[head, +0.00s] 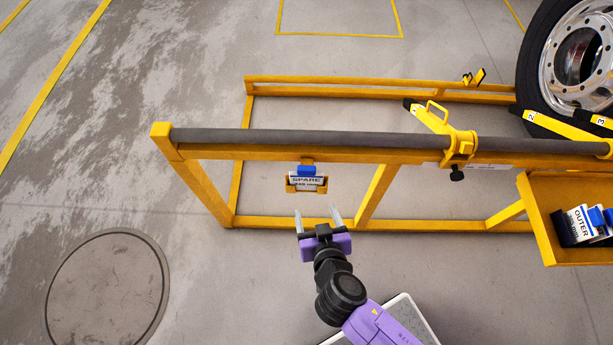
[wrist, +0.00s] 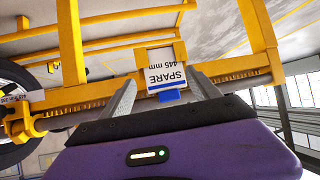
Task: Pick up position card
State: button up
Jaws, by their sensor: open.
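A white position card (head: 308,182) marked SPARE, with a blue tab on its top, sits in a small yellow holder on the front rail of the yellow rack. In the wrist view the card (wrist: 162,62) appears upside down, reads "SPARE 445 mm", and lies between the fingers, with its blue tab toward me. My gripper (head: 317,214) is open and empty, just below the card in the head view, its fingers pointing at it. A gap shows between fingertips and card there. Another card (head: 580,222), marked OUTER with a blue tab, stands in the yellow tray at right.
The yellow rack (head: 200,182) carries a long dark bar (head: 300,138) above the card. A yellow clamp arm (head: 440,122) sits on the bar. A wheel (head: 572,62) stands at the upper right. The yellow tray (head: 542,218) is at right. The floor at left is clear.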

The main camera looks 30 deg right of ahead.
aim_at(307, 166)
jog(key=w+r+h, duration=0.1)
jog(key=w, duration=0.1)
jog(key=w+d+r+m+h, duration=0.1)
jog(key=w, duration=0.2)
jog(key=w+r+m+h, duration=0.1)
jog(key=w+r, duration=0.1)
jog(key=w, duration=0.1)
jog(key=shift+w+d+t, duration=0.2)
jog(key=shift+d+t, duration=0.05)
jog(key=shift+t, duration=0.15)
jog(key=p+x, duration=0.1)
jog(key=x, duration=0.6)
jog(key=shift+w+d+p, duration=0.1)
jog(key=shift+w+p, duration=0.05)
jog(key=shift+p, duration=0.2)
jog(key=c, duration=1.4)
